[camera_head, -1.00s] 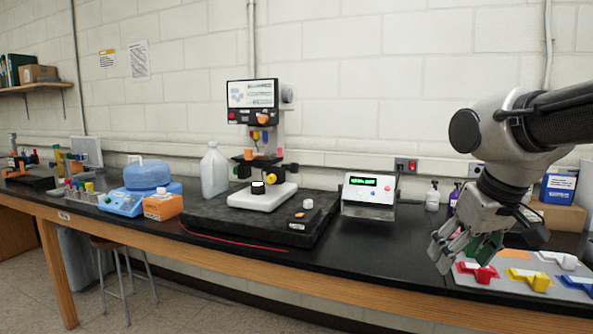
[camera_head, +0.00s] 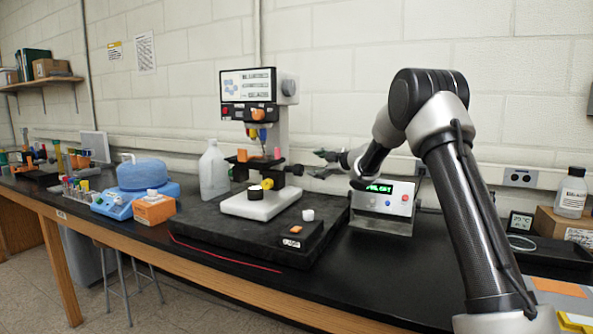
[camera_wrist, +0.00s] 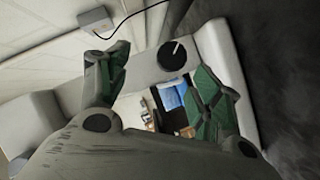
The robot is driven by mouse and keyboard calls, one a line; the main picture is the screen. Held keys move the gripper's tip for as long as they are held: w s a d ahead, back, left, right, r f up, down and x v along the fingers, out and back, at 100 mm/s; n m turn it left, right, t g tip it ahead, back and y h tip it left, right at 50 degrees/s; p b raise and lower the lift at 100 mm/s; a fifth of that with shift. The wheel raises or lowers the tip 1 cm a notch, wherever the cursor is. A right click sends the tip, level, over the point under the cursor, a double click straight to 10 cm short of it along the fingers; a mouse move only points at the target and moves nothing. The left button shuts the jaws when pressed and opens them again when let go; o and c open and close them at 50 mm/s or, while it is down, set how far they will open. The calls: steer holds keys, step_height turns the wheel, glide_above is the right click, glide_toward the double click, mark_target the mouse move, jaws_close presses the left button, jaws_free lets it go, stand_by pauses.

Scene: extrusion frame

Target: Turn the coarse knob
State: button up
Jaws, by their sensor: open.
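The microscope (camera_head: 283,118) is white, with a screen at its top, and stands on a black slab. A black knob (camera_head: 297,169) sticks out on the right side of its column, low down; I take it for the coarse knob. It shows as a dark round knob with a pale mark in the wrist view (camera_wrist: 172,56). My gripper (camera_head: 322,162) is just right of the knob, pointing left at it. In the wrist view my gripper (camera_wrist: 161,58) is open, its green-padded fingers apart with the knob between and beyond the tips. No contact shows.
A metal box with a green display (camera_head: 382,205) stands below and right of my gripper. A white bottle (camera_head: 213,172) and a blue-lidded bath (camera_head: 145,175) are left of the microscope. The wall is close behind.

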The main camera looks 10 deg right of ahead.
mark_target(301, 170)
steer(key=shift+w+a+f+n+g+y, duration=0.15)
steer(key=shift+w+a+f+n+y, duration=0.25)
steer(key=shift+f, duration=0.2)
steer(key=shift+w+a+f+n+g+y, duration=0.2)
steer(key=shift+w+a+f+n, duration=0.1)
steer(key=shift+w+a+f, duration=0.25)
steer(key=x, duration=0.7)
steer(key=shift+w+a+f, duration=0.1)
steer(key=shift+w+a, duration=0.1)
